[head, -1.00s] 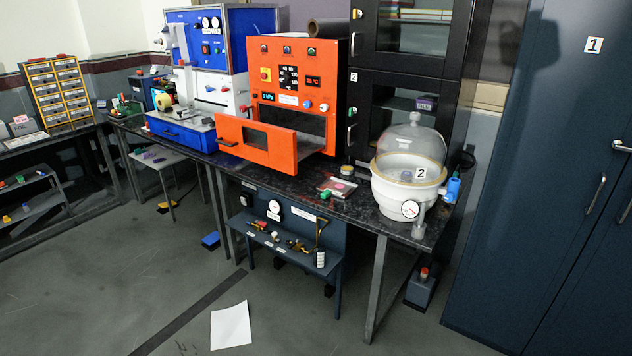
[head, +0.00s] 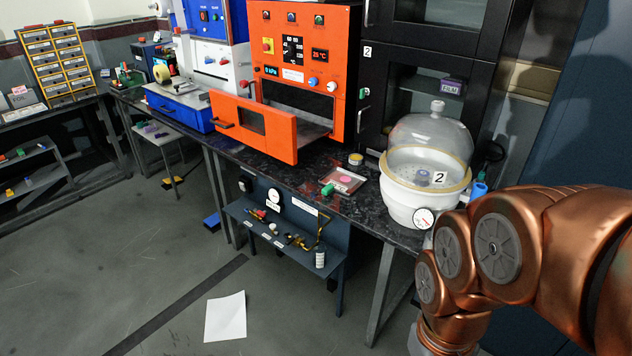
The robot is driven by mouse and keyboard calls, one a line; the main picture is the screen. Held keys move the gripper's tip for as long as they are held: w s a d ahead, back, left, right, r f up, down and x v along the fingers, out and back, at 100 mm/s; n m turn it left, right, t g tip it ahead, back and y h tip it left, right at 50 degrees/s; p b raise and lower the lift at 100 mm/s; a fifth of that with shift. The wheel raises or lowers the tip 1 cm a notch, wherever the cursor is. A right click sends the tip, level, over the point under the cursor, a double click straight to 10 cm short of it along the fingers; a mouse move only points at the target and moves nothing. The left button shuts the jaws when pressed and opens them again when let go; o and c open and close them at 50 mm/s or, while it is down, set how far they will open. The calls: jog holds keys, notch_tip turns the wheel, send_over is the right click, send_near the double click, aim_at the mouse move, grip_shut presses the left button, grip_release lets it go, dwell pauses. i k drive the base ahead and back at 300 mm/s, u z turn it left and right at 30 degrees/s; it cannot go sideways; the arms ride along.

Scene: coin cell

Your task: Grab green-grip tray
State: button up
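A small flat tray (head: 345,180) with a pink round piece on it lies on the dark bench, between the orange oven and the glass-domed vessel. A green grip (head: 328,189) sticks out at its front left corner, close to the bench's front edge. My copper-coloured arm (head: 545,235) shows at the lower right, in front of the right end of the bench. My gripper is not in the frame, and the arm is apart from the tray.
The domed vessel (head: 412,205) with a gauge stands right of the tray. The orange oven (head: 300,75) has its door (head: 252,126) open to the left. A small jar (head: 355,159) stands behind the tray. A low shelf (head: 285,240) with tools is below; the floor in front is mostly clear.

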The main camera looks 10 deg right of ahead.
aim_at(346, 183)
jog(key=z, duration=0.05)
jog(key=k, duration=0.4)
jog(key=u, duration=0.45)
jog(key=i, duration=0.65)
jog(key=u, duration=0.75)
jog(key=i, duration=0.7)
jog(key=u, duration=0.25)
